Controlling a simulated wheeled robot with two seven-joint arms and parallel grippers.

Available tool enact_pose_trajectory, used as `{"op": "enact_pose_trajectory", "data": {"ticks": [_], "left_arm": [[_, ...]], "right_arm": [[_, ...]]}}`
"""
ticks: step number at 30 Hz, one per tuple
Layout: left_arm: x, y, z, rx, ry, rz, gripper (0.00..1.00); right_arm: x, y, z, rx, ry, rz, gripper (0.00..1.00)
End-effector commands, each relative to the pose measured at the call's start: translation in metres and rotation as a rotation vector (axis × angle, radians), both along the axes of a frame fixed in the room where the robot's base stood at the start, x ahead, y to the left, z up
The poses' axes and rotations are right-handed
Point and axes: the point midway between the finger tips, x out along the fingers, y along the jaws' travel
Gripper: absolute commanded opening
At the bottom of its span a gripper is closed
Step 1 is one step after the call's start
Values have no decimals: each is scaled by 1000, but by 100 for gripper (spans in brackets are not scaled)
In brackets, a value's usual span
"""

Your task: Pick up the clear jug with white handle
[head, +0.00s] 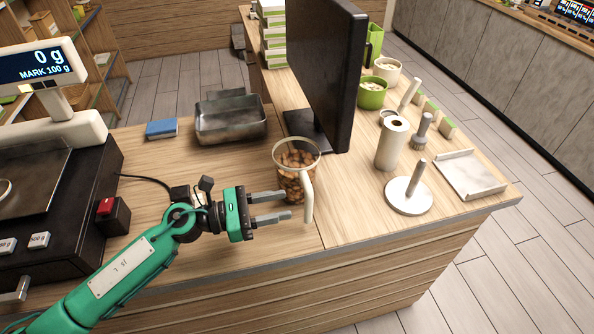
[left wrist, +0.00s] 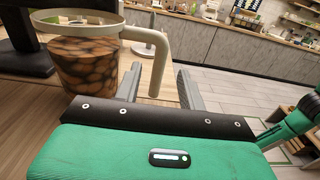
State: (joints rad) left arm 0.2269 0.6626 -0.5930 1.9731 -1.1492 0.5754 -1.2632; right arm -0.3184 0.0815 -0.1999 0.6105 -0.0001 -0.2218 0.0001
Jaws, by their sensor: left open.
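The clear jug with white handle (head: 286,187) stands upright on the wooden counter, with brown nut-like pieces inside. Its off-white handle (head: 308,197) faces the front right. My left gripper (head: 288,206) is open, its two fingers pointing right at the jug's front side near the handle. In the left wrist view the jug (left wrist: 85,65) is at upper left, and its handle (left wrist: 158,65) hangs down between the two finger tips (left wrist: 158,85). I cannot tell whether the fingers touch it. My right gripper is not in view; a green arm part shows at the right edge of the left wrist view.
A black monitor (head: 325,65) stands behind the jug, with a grey metal tray (head: 230,120) and blue book (head: 161,128) at back left. A scale (head: 45,125) stands left. A paper roll (head: 392,145), round stand (head: 408,196) and white tray (head: 470,174) are right. The counter's front edge is close.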

Motion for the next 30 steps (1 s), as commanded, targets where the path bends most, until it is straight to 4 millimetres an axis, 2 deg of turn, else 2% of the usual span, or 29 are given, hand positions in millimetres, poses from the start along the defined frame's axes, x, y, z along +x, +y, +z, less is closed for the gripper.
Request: {"op": "enact_pose_trajectory", "data": {"ticks": [1,4,8,18,28,30], "left_arm": [[2,-6,5,-3,-2,0,41],[4,-11,3,-2,-1,0,41],[7,-20,5,-3,-1,0,41],[21,-67,5,-3,1,0,41],[23,-72,2,-1,1,1,41],[23,-72,2,-1,1,1,27]], "right_arm": [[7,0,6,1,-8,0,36],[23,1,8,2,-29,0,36],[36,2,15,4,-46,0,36],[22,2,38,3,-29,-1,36],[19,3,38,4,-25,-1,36],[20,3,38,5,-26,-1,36]]}}
